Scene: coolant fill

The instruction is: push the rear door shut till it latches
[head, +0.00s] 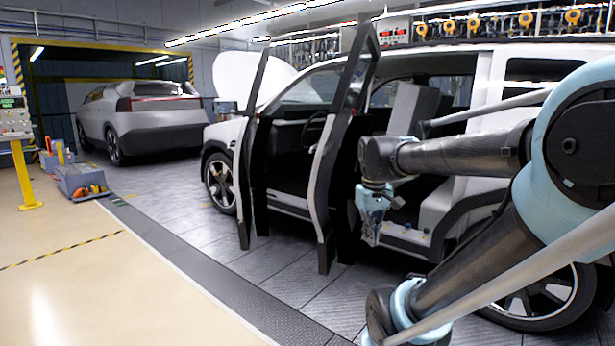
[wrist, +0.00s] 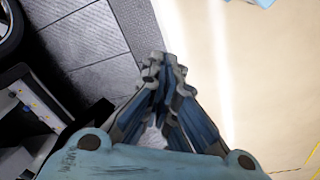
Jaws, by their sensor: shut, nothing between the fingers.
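The rear door (head: 334,165) of the white car stands swung wide open, seen nearly edge-on in the head view. Behind it to the left, the front door (head: 254,150) is open too. My gripper (head: 371,232) points down just right of the rear door's edge in the picture, in front of the rear door opening. I see no clear contact with the door. In the wrist view my gripper (wrist: 163,68) has its fingers drawn together, with nothing between them. The door's latch is not discernible.
The white car (head: 490,90) fills the right side, with its rear wheel (head: 535,298) low at right. A grey car (head: 140,115) stands at the back left. A dark floor strip (head: 200,280) borders open beige floor (head: 90,270). A yellow post (head: 24,175) stands far left.

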